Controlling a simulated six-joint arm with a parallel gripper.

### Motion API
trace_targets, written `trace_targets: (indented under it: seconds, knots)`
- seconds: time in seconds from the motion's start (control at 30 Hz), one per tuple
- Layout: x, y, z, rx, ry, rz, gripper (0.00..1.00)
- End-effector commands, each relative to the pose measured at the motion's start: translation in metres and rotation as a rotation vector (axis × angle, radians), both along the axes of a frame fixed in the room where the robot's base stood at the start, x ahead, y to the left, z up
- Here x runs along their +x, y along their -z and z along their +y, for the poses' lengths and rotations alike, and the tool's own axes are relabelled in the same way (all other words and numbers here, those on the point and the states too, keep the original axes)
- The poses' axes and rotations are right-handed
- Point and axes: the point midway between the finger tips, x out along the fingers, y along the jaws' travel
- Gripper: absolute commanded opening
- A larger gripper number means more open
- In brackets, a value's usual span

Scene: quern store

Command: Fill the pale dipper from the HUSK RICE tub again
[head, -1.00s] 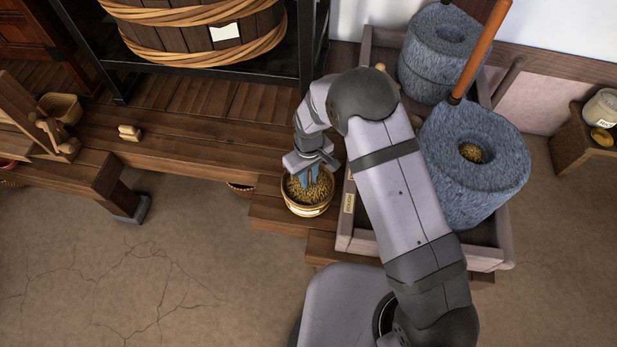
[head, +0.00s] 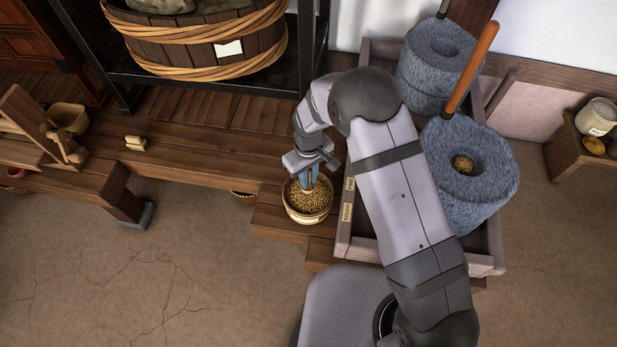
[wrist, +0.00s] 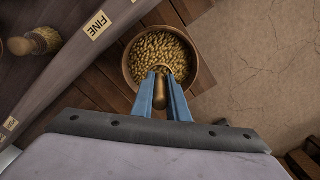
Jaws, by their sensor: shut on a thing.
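The tub (head: 305,217) is a round wooden vessel with a pale label on its front, too small to read. It is full of golden grain and stands on the wooden step; its rim also shows in the wrist view (wrist: 125,66). My gripper (head: 308,182) is above the tub's back part, blue fingers pointing down. In the wrist view my gripper (wrist: 161,98) is shut on a brown wooden handle (wrist: 160,96).
A trough (head: 345,238) with FINE (wrist: 97,24) and ROUGH (head: 346,212) labels stands right of the tub. It holds two stone querns (head: 475,190), the nearer with grain in its eye. A brush (wrist: 42,41) lies inside. A jar (head: 597,118) stands far right. Floor in front is clear.

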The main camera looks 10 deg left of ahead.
Motion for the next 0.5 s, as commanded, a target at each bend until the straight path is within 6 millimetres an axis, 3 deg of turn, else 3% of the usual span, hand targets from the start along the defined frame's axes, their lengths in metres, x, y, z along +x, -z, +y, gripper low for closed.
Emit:
trace_targets:
  seconds: [0.5]
  knots:
    - [0.000, -0.029, 0.000, 0.000, 0.000, 0.000, 0.00]
